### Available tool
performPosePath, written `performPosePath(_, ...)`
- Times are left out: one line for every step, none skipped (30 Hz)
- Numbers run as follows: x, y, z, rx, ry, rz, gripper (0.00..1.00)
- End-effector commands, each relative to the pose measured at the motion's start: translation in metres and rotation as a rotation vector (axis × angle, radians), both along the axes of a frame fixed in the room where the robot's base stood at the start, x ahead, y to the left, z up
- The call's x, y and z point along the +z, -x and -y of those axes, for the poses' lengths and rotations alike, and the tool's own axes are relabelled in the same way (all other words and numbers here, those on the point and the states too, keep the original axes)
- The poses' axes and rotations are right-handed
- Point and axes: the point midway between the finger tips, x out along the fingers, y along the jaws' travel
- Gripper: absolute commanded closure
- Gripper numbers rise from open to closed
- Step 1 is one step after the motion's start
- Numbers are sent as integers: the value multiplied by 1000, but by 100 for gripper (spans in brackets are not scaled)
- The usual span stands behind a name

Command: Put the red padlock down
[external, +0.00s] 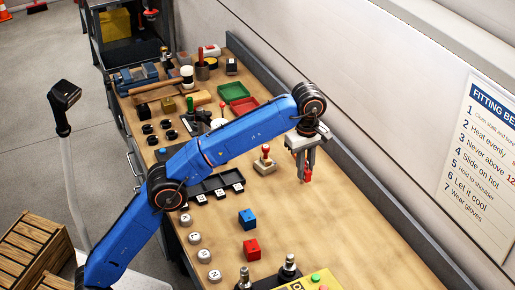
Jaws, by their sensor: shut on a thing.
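My gripper (304,179) is shut on a small red thing, the red padlock (308,174), at the right part of the bench. The padlock is partly hidden by the grey fingers, and its shape is hard to make out. My gripper points down over bare wood; I cannot tell whether the padlock is touching the bench top (330,220) or hanging just above it.
A red-knobbed stamp (264,162) stands just left of my gripper. A blue block (247,219) and a red block (251,249) stand nearer the front. The right is clear up to the wall ledge.

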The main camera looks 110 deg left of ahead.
Motion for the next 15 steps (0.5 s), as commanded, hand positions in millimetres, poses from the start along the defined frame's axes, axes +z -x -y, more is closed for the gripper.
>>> performPosePath(-1,-12,20,-13,2,-2,100)
performPosePath(-1,-18,30,-17,3,-4,100)
performPosePath(-1,-24,42,-21,4,-6,100)
performPosePath(-2,-29,51,-25,6,-7,100)
performPosePath(-2,-33,59,-26,6,-9,100)
performPosePath(-2,-38,70,-31,7,-10,100)
performPosePath(-3,-41,76,-33,7,-11,100)
performPosePath(-3,-44,82,-34,8,-12,100)
performPosePath(-3,-47,89,-36,8,-13,100)
performPosePath(-3,-49,93,-37,8,-13,100)
performPosePath(-4,-50,96,-38,8,-14,100)
performPosePath(-4,-52,100,-39,9,-15,100)
performPosePath(-4,-53,102,-40,9,-15,100)
performPosePath(-5,-53,103,-40,9,-15,100)
performPosePath(-7,-54,104,-40,9,-16,100)
